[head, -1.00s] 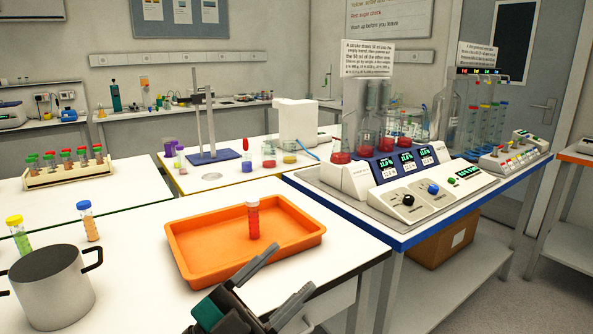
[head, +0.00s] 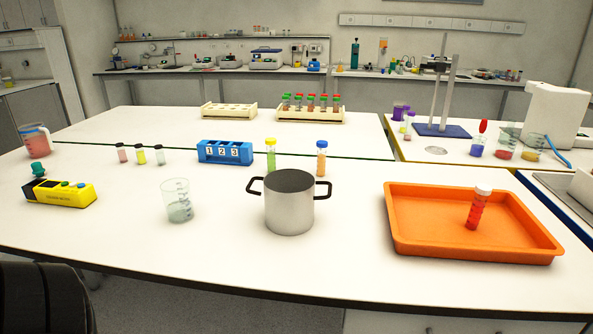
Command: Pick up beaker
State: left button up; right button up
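A clear glass beaker (head: 178,202) with graduation marks stands upright on the white table, left of the steel pot. It looks empty or holds a little clear liquid; I cannot tell which. A second beaker-like vessel with pinkish content and a blue handle or rim (head: 36,140) stands at the table's far left. Neither of my grippers shows in the head view now.
A steel pot (head: 289,205) with two black handles stands right of the beaker. A yellow device (head: 61,194) lies to its left. A blue numbered rack (head: 225,152) and small vials are behind. An orange tray (head: 418,247) holds a red tube (head: 478,208). Table before the beaker is clear.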

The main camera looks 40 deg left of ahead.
aim_at(176, 194)
jog(key=u, duration=2.1)
